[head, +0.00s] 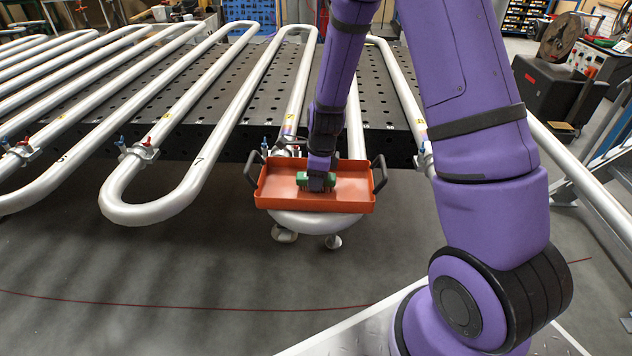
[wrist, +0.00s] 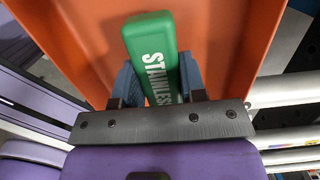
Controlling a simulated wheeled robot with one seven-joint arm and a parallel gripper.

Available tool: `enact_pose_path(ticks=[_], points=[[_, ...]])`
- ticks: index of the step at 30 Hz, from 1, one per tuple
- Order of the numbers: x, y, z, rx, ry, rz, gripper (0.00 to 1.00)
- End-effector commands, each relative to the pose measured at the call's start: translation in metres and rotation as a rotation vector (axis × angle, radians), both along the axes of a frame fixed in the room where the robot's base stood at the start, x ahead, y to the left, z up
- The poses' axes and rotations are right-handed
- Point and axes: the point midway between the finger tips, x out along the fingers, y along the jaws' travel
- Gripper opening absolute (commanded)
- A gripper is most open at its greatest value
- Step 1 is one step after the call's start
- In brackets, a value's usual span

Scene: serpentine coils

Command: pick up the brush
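The brush shows in the head view as a small green block (head: 331,181) in the orange tray (head: 345,203), partly hidden by my gripper. My gripper (head: 317,184) points down into the tray at the brush. In the wrist view the brush is a green block (wrist: 151,42) with white "STAINLESS" lettering, lying lengthwise between the two blue fingers of my gripper (wrist: 158,75). The fingers flank its sides closely. I cannot tell whether they press on it. Any bristles are hidden in the wrist view.
The tray has dark handles at both ends and sits over the bend of a silver pipe coil (head: 314,223). More serpentine pipes (head: 150,213) run to the left over a black perforated table (head: 250,100). A dark machine (head: 560,95) stands at the right. Grey floor lies in front.

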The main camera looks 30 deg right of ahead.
Motion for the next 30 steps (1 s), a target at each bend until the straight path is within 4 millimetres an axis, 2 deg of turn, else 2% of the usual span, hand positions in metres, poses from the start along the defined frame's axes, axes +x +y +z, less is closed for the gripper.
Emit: enact_pose_path(ticks=[1, 3, 11, 14, 24, 30], points=[[0.000, 0.000, 0.000, 0.000, 0.000, 0.000, 0.24], [0.000, 0.000, 0.000, 0.000, 0.000, 0.000, 0.13], [0.000, 0.000, 0.001, 0.000, -0.001, 0.000, 0.12], [0.001, 0.000, 0.008, -0.001, -0.002, 0.001, 0.12], [0.001, 0.001, 0.064, 0.000, -0.005, 0.002, 0.12], [0.001, 0.000, 0.091, 0.000, -0.002, 0.001, 0.12]])
